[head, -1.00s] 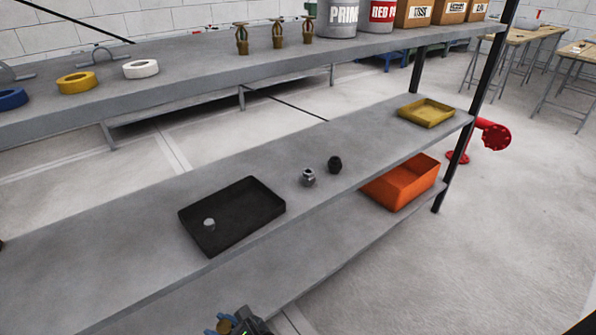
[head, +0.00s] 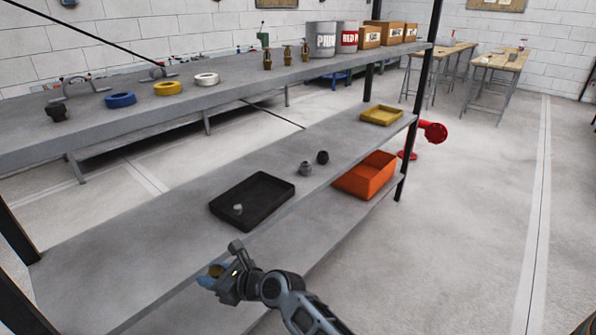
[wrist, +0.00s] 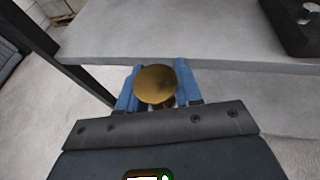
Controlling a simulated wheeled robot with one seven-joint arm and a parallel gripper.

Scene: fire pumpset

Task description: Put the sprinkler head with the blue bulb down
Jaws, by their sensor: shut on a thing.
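My gripper (head: 212,277) is in front of the middle shelf's near edge, below and left of the black tray in the head view. Its blue fingers are shut on a brass sprinkler head (wrist: 156,84), seen end-on as a round brass disc in the wrist view. A bit of it (head: 217,270) also shows in the head view. Its bulb is hidden, so I cannot tell the colour. Several similar brass sprinkler heads (head: 287,55) stand upright on the upper shelf.
The middle shelf (head: 130,262) is bare left of the black tray (head: 275,204), which holds a small grey part. Two small fittings (head: 305,169) stand right of it, then a yellow tray (head: 381,115). An orange bin (head: 365,178) is below. A dark post stands left.

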